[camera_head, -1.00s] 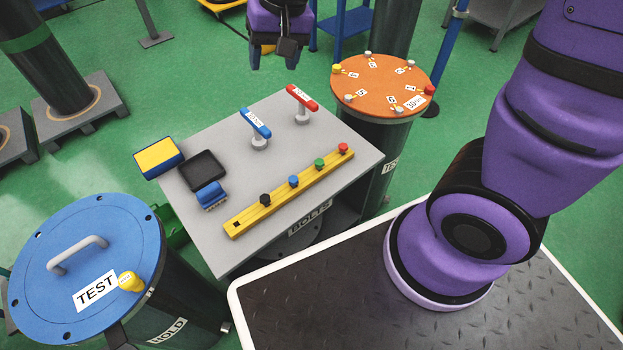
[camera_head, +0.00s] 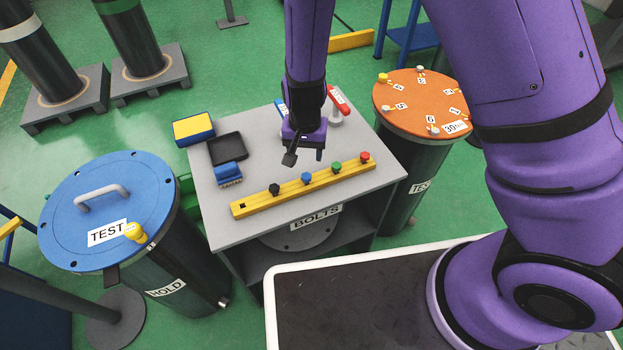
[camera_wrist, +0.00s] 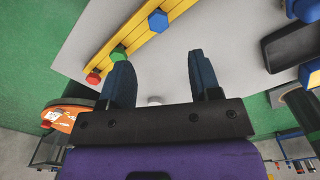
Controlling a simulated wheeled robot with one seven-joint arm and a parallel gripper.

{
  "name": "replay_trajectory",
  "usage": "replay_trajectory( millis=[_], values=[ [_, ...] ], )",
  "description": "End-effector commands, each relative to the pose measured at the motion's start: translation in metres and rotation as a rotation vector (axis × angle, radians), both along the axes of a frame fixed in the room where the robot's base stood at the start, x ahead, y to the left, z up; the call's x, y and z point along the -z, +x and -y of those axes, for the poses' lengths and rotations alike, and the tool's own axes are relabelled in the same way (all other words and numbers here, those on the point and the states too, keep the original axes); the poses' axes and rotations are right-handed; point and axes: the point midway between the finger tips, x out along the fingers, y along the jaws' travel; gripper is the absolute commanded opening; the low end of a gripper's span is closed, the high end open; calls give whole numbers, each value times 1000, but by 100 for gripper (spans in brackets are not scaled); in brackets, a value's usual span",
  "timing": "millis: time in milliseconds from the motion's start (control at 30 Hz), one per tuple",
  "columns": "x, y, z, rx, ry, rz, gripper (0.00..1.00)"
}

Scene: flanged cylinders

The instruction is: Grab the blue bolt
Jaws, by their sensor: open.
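The blue bolt (camera_head: 306,178) stands in a yellow strip (camera_head: 258,203) on the grey table, between a black bolt (camera_head: 275,189) and a green bolt (camera_head: 336,167). A red bolt (camera_head: 365,156) is at the strip's right end. My gripper (camera_head: 305,160) is open and empty above the table, just behind the strip. In the wrist view the blue bolt (camera_wrist: 158,21) lies beyond the open fingers (camera_wrist: 163,82), roughly between them and apart from them. The green bolt (camera_wrist: 119,53) and red bolt (camera_wrist: 93,77) lie to its left there.
My arm partly hides a blue-handled tool. A blue-lidded drum (camera_head: 75,228) and an orange-topped drum (camera_head: 400,110) flank the table.

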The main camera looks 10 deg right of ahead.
Motion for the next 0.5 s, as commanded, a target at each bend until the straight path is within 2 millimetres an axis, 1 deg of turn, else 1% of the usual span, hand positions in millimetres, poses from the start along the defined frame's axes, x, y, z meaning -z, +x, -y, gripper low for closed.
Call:
replay_trajectory(
  millis=[100, 200, 300, 500],
  values=[
    [19, 0, 1, 4, -1, -3, 57],
    [32, 0, 1, 2, -1, -3, 57],
    [42, 0, 1, 2, 0, -2, 57],
    [53, 0, 1, 2, 0, -1, 57]
  ],
)
